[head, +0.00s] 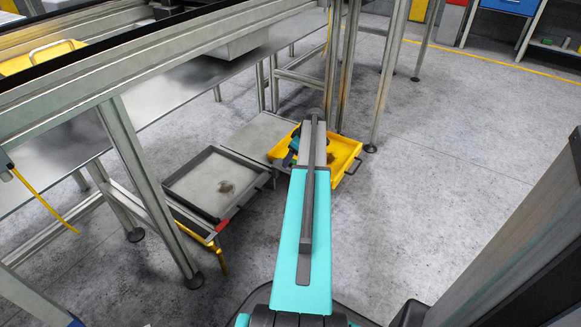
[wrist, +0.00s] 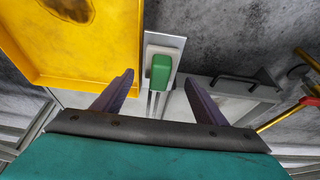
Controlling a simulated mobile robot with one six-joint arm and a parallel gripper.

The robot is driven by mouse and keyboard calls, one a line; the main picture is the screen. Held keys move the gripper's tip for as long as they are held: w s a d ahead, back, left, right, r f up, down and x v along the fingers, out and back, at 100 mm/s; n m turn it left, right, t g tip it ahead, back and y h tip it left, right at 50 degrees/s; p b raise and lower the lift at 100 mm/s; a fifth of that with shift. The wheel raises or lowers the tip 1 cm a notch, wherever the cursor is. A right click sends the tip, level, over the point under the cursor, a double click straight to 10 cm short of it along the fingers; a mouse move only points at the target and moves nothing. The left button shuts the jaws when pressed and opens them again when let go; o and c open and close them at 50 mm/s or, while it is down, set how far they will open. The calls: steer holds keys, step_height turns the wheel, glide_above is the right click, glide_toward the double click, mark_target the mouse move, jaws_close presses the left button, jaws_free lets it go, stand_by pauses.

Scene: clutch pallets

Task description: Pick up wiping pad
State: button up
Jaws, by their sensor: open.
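The wiping pad (wrist: 165,60), which I take to be the white block with a green grip, lies on a narrow light grey surface in the wrist view. It sits just right of the yellow tray. My gripper (wrist: 159,78) is open, its two dark fingers apart, with the pad's green part showing between and just beyond their tips. I cannot tell how far above the pad the fingers are. No contact is visible.
The yellow tray (head: 347,151) holds a dark stain. A grey tray (head: 166,187) with raised rims and a handle stands to the left. A metal table frame (head: 130,150) with legs rises over the trays at the left. Open concrete floor (head: 450,180) lies to the right.

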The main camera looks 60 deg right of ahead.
steer(key=shift+b+x, duration=0.75)
steer(key=shift+x, duration=0.9)
steer(key=c, duration=1.2)
steer(key=shift+o, duration=0.2)
steer(key=shift+r, duration=0.15)
steer(key=shift+r+p, duration=1.15)
steer(key=shift+r, duration=0.4)
steer(key=shift+s+r+p, duration=0.1)
steer(key=shift+r+p, duration=0.2)
steer(key=shift+r, duration=0.05)
steer(key=s+a+p, duration=0.4)
steer(key=s+p, duration=0.1)
steer(key=s, duration=1)
steer(key=shift+a+r, duration=0.2)
steer(key=shift+r, duration=0.3)
